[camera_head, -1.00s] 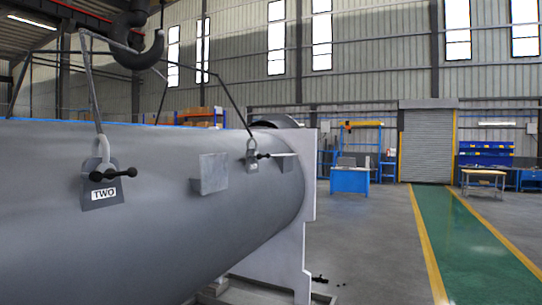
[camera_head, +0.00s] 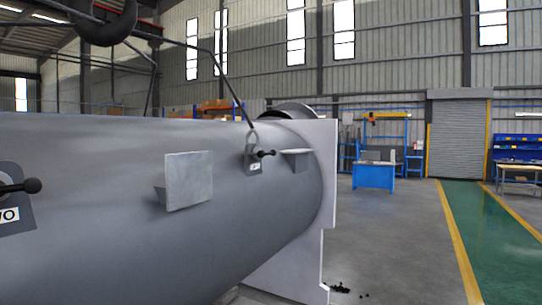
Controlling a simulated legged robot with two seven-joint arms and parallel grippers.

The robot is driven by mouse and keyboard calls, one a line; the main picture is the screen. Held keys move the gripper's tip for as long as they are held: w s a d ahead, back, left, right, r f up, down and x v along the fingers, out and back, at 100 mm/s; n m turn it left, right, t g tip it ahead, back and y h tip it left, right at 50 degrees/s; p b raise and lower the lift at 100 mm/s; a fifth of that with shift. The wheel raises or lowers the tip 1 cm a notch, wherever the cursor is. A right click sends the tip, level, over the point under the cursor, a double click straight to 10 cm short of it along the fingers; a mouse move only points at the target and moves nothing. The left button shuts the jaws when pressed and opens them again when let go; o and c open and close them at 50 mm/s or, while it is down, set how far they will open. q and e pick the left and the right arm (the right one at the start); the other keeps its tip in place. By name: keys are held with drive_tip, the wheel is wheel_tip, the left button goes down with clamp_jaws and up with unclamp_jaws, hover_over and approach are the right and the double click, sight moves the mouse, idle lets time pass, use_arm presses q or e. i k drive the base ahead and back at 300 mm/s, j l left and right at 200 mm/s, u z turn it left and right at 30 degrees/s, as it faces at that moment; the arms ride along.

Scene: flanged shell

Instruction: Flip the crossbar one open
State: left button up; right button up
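A small black crossbar (camera_head: 262,153) with a ball end sits on a grey lug plate (camera_head: 251,160) near the right end of the large grey cylindrical shell (camera_head: 110,240). A white label is below it, too small to read; a sling leg and shackle meet the lug's top. A second black crossbar (camera_head: 20,187) is cut off by the left edge, on a plate whose label (camera_head: 8,215) ends in "WO". Neither of my grippers is in view.
A bare grey plate (camera_head: 189,180) sticks out from the shell between the two lugs, and a smaller one (camera_head: 295,160) is right of the far lug. A pale flange (camera_head: 328,180) closes the shell's right end. Open floor (camera_head: 390,250) lies beyond, with a blue workbench (camera_head: 373,176).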

sight(268, 153)
drive_tip(key=i+l+z, duration=0.1)
drive_tip(key=i+l, duration=0.2)
drive_tip(key=i, duration=0.2)
drive_tip(key=i+l+z, duration=0.1)
drive_tip(key=i, duration=0.35)
drive_tip(key=i+l+z, duration=0.1)
drive_tip(key=i+l, duration=0.2)
drive_tip(key=i, duration=0.2)
drive_tip(key=i+l, duration=0.2)
drive_tip(key=i, duration=0.3)
drive_tip(key=i+l+z, duration=0.15)
drive_tip(key=i, duration=0.35)
